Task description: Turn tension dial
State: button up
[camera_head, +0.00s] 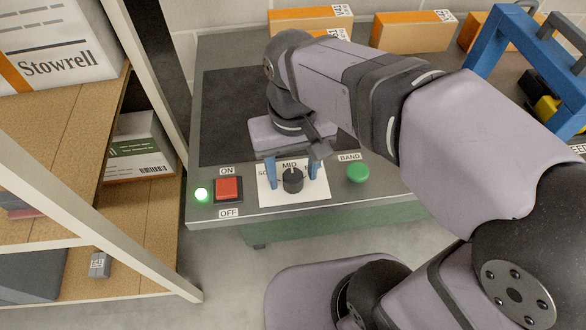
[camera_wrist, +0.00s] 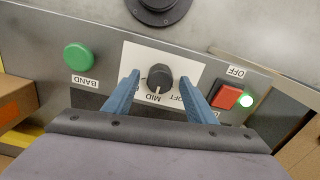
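The tension dial (camera_head: 292,180) is a black round knob with a pale pointer line, set on a white label plate on the machine's front panel. The line points toward the word MID. In the wrist view the dial (camera_wrist: 160,77) sits between the two blue fingers. My gripper (camera_head: 291,180) is open around the dial, one finger on each side. In the wrist view a gap shows between each finger of my gripper (camera_wrist: 160,92) and the knob. The gripper partly hides the words beside MID.
A red switch (camera_head: 228,189) marked ON and OFF and a lit green lamp (camera_head: 201,194) are left of the dial. A green BAND button (camera_head: 358,173) is to its right. A shelf rack (camera_head: 130,222) stands at left. Orange boxes (camera_head: 412,31) and a blue frame (camera_head: 497,42) are behind.

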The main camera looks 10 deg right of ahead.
aim_at(294, 174)
jog(key=shift+r, duration=0.1)
jog(key=shift+r+p, duration=0.7)
jog(key=shift+r, duration=2.9)
jog(key=shift+d+r+p, duration=0.15)
jog(key=shift+r+p, duration=0.05)
jog(key=shift+p, duration=0.4)
jog(key=shift+w+d+r+p, duration=0.2)
jog(key=shift+d+p, duration=0.1)
jog(key=shift+p, duration=0.4)
jog(key=s+d+m+p, duration=0.1)
jog(key=s+d+p, duration=0.2)
jog(key=d+p, duration=0.5)
jog(key=shift+d+r+p, duration=0.25)
jog(key=shift+d+p, duration=0.1)
jog(key=shift+p, duration=4.25)
jog(key=shift+r, duration=0.15)
